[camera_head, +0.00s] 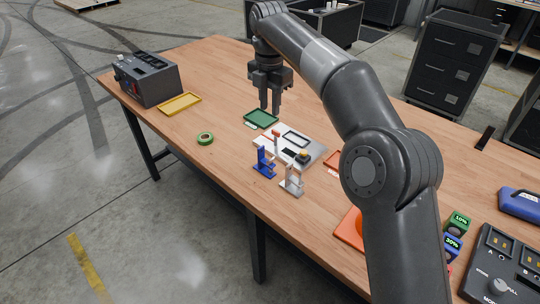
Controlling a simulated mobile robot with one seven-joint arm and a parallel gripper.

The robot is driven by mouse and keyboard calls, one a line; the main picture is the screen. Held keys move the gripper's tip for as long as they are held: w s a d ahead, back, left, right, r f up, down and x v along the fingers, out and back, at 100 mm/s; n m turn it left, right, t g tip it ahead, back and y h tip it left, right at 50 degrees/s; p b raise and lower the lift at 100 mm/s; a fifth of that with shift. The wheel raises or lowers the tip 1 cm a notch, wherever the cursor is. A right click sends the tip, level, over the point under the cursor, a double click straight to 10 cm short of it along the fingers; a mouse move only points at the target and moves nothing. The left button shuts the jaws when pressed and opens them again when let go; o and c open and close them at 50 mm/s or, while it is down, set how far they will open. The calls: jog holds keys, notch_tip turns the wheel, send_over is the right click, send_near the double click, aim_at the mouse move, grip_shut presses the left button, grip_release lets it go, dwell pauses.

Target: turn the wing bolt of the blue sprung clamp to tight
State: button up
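The blue sprung clamp (265,163) stands upright on the wooden table, near the table's front edge. Its wing bolt is too small to make out, so how far it is turned cannot be told. My gripper (270,110) points down above the table, behind the blue clamp and apart from it. Its two fingers show a gap between them with nothing held. It hangs over or close to a green tray (261,119); its exact height is hard to tell.
A grey clamp (291,182) stands close to the right of the blue one. A pale board (312,152) with small parts lies behind them. Green tape (205,139), a yellow tray (179,103) and a dark box (147,79) are leftward. My arm hides part of the table's right side.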

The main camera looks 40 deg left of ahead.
aim_at(270, 159)
notch_tip(270, 159, down, 19)
jog(key=shift+r, duration=0.15)
dwell(0.5)
grip_shut()
